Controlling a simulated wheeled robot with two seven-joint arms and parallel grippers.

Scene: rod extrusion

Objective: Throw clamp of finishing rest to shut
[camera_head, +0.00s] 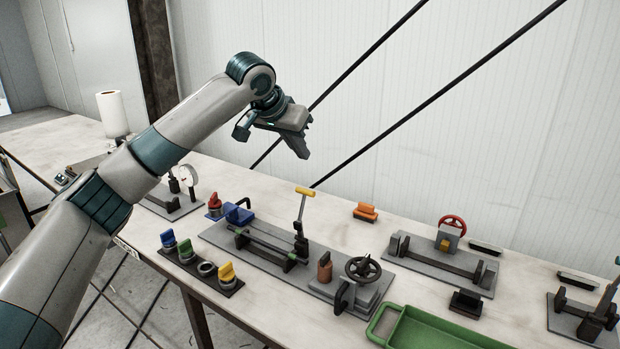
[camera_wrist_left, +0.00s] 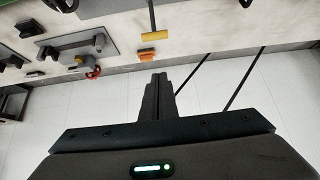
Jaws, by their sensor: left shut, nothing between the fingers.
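A lever clamp with a yellow T-handle (camera_head: 304,191) stands upright on a grey base plate (camera_head: 252,262) that carries a dark rod on supports with green parts. The yellow handle (camera_wrist_left: 144,36) also shows at the top middle of the wrist view. My left gripper (camera_head: 302,152) is shut and empty, held in the air above and behind the handle, apart from it. Its fingers (camera_wrist_left: 158,85) show together in the wrist view. No label shows which fixture is the finishing rest.
An orange block (camera_head: 366,211) lies behind the base plate. A green tray (camera_head: 437,334) is at the front. A row of coloured knobs (camera_head: 185,252) is at the left.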

